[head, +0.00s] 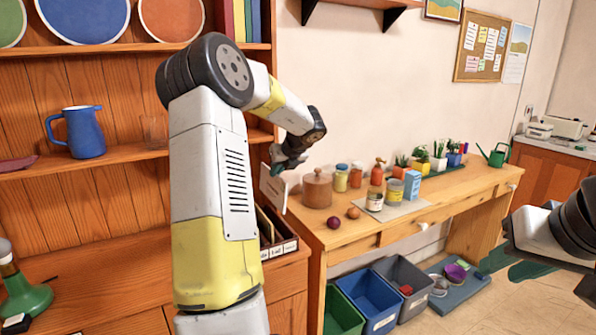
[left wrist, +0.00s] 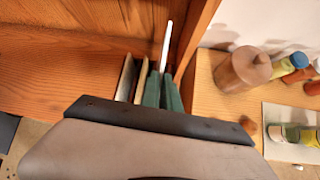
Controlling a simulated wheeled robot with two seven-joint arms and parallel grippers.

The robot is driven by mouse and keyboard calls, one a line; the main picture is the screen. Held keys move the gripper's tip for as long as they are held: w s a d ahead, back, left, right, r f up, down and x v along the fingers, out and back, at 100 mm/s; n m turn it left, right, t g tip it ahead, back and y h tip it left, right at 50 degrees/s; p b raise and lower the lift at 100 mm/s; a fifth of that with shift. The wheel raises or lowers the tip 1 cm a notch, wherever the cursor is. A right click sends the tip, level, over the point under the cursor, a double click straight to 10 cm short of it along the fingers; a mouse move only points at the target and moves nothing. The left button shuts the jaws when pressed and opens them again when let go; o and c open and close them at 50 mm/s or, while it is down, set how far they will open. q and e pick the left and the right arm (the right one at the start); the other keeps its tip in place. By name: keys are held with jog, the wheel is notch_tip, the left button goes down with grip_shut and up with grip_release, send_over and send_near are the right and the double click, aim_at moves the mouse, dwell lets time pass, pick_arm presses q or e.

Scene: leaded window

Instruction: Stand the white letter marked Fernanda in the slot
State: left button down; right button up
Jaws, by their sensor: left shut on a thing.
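My left gripper (head: 288,163) is shut on a white letter (head: 274,190), which stands roughly upright over the right end of the letter rack (head: 289,248) in the head view. In the left wrist view the white letter (left wrist: 167,45) shows edge-on just beyond the green fingers (left wrist: 162,92). Two other letters or dividers, a greyish one (left wrist: 126,77) and a cream one (left wrist: 142,78), stand to the left of the fingers. The name on the letter is unreadable, and its lower edge is hidden. My right gripper (head: 512,266) appears open and empty at the right.
The rack stands on the wooden hutch (head: 100,270), beside the workbench (head: 345,228). A lidded wooden jar (head: 317,188) stands close to the right. A blue jug (head: 84,133) is on the shelf. Bins (head: 370,300) stand on the floor.

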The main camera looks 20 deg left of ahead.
pick_arm(q)
jog(key=shift+f, duration=0.1)
jog(key=shift+d+f, duration=0.1)
jog(key=shift+f, duration=5.85)
jog(key=c, duration=1.5)
grip_release()
jog(key=v, duration=0.7)
jog(key=shift+s+d+r, duration=0.15)
jog(key=shift+d+r, duration=0.05)
jog(key=shift+r, duration=0.1)
